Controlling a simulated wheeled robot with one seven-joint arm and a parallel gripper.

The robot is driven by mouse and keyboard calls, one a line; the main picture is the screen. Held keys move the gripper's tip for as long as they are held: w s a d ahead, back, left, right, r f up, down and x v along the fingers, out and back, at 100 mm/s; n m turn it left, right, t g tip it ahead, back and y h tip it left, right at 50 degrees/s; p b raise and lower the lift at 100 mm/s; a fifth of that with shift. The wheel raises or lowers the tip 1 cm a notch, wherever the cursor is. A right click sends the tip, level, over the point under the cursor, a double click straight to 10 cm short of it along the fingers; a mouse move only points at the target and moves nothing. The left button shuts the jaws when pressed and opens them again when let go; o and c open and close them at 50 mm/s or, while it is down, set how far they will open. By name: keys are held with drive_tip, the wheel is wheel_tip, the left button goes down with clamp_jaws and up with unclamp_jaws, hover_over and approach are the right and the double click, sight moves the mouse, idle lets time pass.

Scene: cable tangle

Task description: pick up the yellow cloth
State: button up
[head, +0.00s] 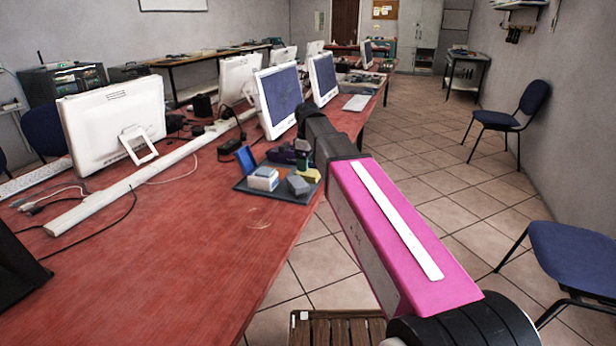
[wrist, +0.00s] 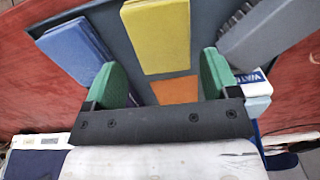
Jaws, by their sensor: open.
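The yellow cloth (wrist: 156,36) looks like a flat, folded slab in the wrist view, at the top middle, over the dark tray (wrist: 112,32). Its upper end is cut off by the frame. In the head view a small yellow patch (head: 309,174) shows at the tray's right side, partly hidden. My gripper (wrist: 161,66) is open, with its two green fingers apart. The cloth's near end lies in line with the gap between them; I see no contact.
In the wrist view, a blue block (wrist: 75,50) is left of the cloth, a grey block (wrist: 268,32) right, and an orange piece (wrist: 175,90) between the fingers. A white-and-blue box (wrist: 254,84) sits beside the right finger. Monitors (head: 112,120) stand on the red table (head: 190,260).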

sight(308, 173)
drive_tip(key=shift+s+d+f, duration=0.1)
drive_tip(key=shift+s+f, duration=0.05)
drive_tip(key=shift+f, duration=1.05)
drive_tip(key=shift+s+d+f, duration=0.1)
drive_tip(key=shift+f, duration=1.05)
drive_tip(key=c, duration=0.7)
drive_tip(key=shift+r, duration=0.1)
drive_tip(key=shift+r, duration=0.8)
wheel_tip(308, 173, up, 2)
drive_tip(key=shift+r, duration=0.25)
drive_tip(key=s+a+r, duration=0.2)
drive_tip(key=s, duration=0.1)
drive_tip(key=s+a+r, duration=0.2)
drive_tip(key=s, duration=0.1)
drive_tip(key=s+a+r, duration=0.2)
drive_tip(key=s+a, duration=0.1)
drive_tip(key=shift+s+r, duration=0.15)
drive_tip(key=shift+r, duration=0.25)
